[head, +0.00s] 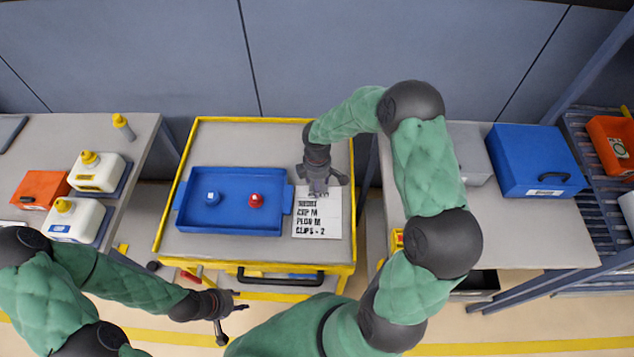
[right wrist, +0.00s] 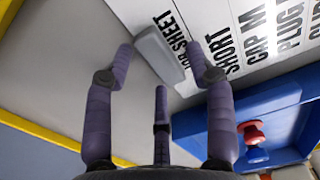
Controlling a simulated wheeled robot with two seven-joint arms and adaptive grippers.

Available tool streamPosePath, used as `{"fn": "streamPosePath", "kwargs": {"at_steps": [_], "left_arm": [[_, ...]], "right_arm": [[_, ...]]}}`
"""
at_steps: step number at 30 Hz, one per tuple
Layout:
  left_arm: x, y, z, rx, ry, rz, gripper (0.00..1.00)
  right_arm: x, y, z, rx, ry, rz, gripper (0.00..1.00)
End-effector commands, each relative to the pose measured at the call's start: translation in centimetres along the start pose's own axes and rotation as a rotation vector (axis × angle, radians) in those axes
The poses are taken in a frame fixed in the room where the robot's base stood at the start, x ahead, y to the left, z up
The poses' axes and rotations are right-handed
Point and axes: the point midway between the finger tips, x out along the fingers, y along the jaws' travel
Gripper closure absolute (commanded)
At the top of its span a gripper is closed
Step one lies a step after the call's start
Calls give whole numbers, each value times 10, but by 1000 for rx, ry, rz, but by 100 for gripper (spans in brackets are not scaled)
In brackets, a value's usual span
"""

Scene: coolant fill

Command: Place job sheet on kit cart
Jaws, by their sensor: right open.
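The white job sheet (head: 318,218) with black print lies on the kit cart (head: 230,141), to the right of the blue tray (head: 230,228). In the right wrist view the job sheet (right wrist: 237,33) has a grey block (right wrist: 159,50) at its top edge. My right gripper (head: 319,190) is over the sheet's top end and hides part of it. Its fingers (right wrist: 160,56) are spread on both sides of the grey block, apart from it as far as I can tell. My left gripper (head: 232,312) is open and empty in front of the cart.
The tray holds a blue cap (head: 212,198) and a red plug (head: 256,200). The left bench (head: 125,150) carries white jugs (head: 97,171) and an orange box (head: 41,188). The right bench (head: 545,230) carries a blue case (head: 536,158). The cart's back strip is clear.

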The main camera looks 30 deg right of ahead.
Motion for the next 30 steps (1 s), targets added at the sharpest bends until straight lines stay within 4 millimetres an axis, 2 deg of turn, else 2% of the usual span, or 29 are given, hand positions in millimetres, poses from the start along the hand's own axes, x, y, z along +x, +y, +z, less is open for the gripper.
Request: {"fn": "streamPosePath", "kwargs": {"at_steps": [12, 16, 22, 30], "left_arm": [[-14, 5, 0, 0, 0, 0, 60], [-16, 6, 1, 0, 0, 0, 60], [-18, 6, 1, 0, 0, 0, 60], [-18, 6, 1, 0, 0, 0, 60]], "right_arm": [[-79, 1, 0, 0, 2, 4, 45], [-100, 1, 0, 0, 2, 5, 45], [-116, 1, 0, 0, 1, 3, 45], [-119, 0, 0, 0, 1, 2, 45]]}}
